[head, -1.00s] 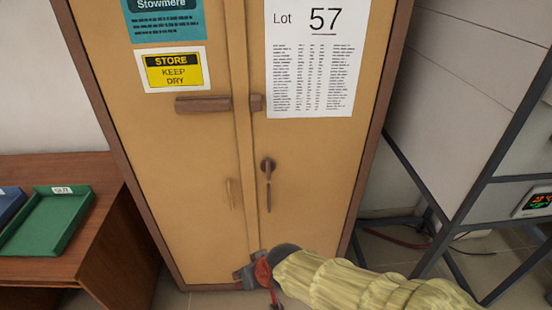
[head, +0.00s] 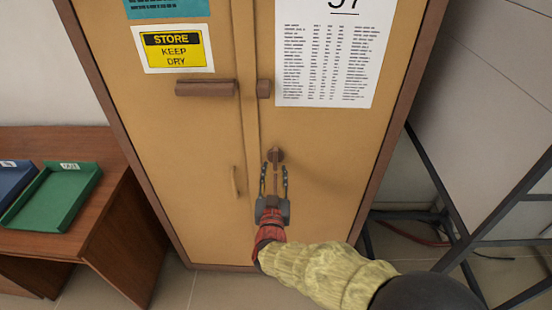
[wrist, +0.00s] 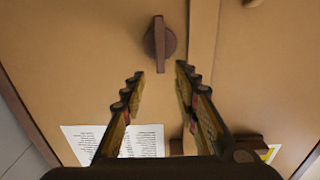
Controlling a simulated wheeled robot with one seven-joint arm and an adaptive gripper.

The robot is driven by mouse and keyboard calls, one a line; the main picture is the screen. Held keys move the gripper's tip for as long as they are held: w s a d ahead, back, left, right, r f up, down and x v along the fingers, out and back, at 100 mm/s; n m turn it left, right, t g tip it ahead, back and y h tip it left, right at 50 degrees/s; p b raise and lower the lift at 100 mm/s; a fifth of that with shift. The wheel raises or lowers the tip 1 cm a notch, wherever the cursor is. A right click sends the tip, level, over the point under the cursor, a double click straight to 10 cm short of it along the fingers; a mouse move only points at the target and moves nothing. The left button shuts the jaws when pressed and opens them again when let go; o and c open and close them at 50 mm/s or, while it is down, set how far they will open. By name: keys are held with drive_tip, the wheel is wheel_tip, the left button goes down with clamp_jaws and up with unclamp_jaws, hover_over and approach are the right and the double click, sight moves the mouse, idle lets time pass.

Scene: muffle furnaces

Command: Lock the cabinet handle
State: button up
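The cabinet handle (head: 276,155) is a dark brown lever on a round base, on the right door of the tan cabinet (head: 330,135). Its lever stands upright. In the wrist view the handle (wrist: 159,45) lies just beyond my fingertips, in line with the gap. My gripper (head: 274,168) is open and empty, its fingers pointing up at the handle. In the head view the fingers flank the lever, partly hiding it; I cannot tell whether they touch it. My gripper also shows in the wrist view (wrist: 160,72). Both doors look closed.
A brown bar (head: 207,88) and a small block (head: 264,88) sit higher on the doors. A slim pull (head: 234,182) is on the left door. A desk (head: 95,215) with a green tray (head: 80,203) stands left. A metal frame (head: 440,190) stands right.

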sight(275, 156)
drive_tip(key=w+b, duration=0.1)
drive_tip(key=w, duration=0.4)
drive_tip(key=shift+w+f, duration=0.1)
drive_tip(key=shift+f, duration=0.05)
drive_tip(key=shift+w+b, duration=0.4)
drive_tip(key=shift+w, duration=0.4)
drive_tip(key=shift+c, duration=0.7)
clamp_jaws()
